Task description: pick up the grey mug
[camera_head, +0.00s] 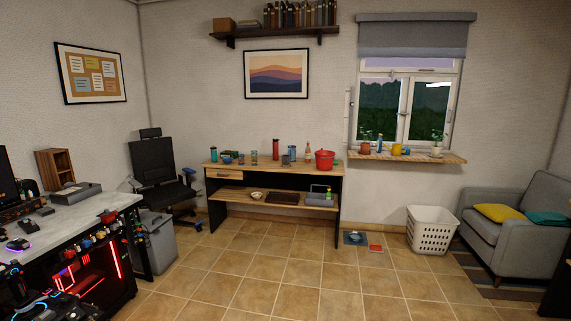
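A small dark grey object that looks like the grey mug (286,160) stands on the top of the wooden table (225,168) against the back wall. It is far off and small, and I cannot make out a handle. It stands among bottles and cups, left of a red pot (325,159).
A desk (60,218) with gaming gear stands at the left, with an office chair (154,163) and grey bin (158,240) near it. A white laundry basket (431,230) and grey sofa (490,234) stand right. The tiled floor (270,272) before the table is mostly clear.

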